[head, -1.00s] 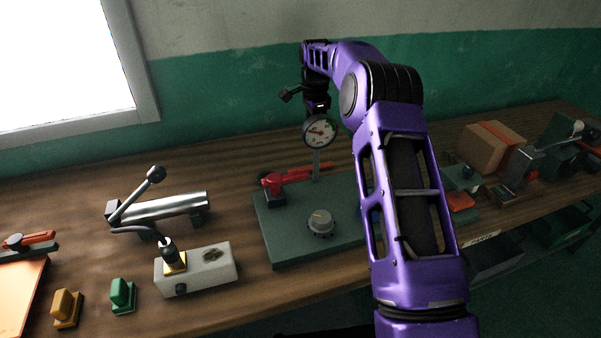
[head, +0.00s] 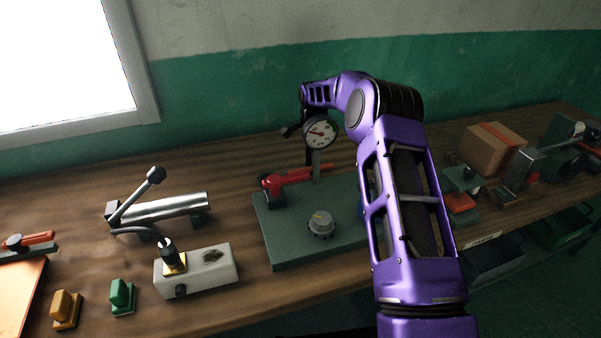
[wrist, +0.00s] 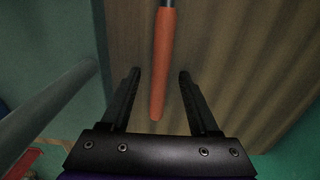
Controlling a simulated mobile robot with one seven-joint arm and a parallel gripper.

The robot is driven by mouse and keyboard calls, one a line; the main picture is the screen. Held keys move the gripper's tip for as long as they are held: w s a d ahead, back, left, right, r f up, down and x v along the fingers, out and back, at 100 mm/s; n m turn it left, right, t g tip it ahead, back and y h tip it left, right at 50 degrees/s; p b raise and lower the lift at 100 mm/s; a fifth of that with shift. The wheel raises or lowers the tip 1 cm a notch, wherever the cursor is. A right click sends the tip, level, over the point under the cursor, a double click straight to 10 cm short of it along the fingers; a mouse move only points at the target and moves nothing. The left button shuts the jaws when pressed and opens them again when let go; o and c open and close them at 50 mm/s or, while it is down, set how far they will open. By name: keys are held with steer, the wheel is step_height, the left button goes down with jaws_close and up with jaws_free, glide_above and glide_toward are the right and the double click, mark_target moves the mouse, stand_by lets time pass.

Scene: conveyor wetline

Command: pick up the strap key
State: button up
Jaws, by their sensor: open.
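An orange handle on a grey shaft (wrist: 160,75), seemingly the strap key, shows in the wrist view over brown wood. My gripper (wrist: 159,74) is open, with one black finger on each side of the handle. The fingers show gaps to it on both sides, and nothing is gripped. The handle's end lies toward the gripper's base, and its shaft runs out of the picture at the top. In the head view my gripper is mostly hidden behind the dial gauge (head: 320,132), and I cannot clearly make out the key there.
A grey post (wrist: 50,103) slants close on the left in the wrist view. In the head view a green plate (head: 290,248) carries a red lever (head: 285,178) and grey knob (head: 321,224). A metal cylinder (head: 165,208) and white switch box (head: 205,272) stand left; a cardboard box (head: 490,150) right.

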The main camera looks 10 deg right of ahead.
jaws_close()
stand_by(0.3)
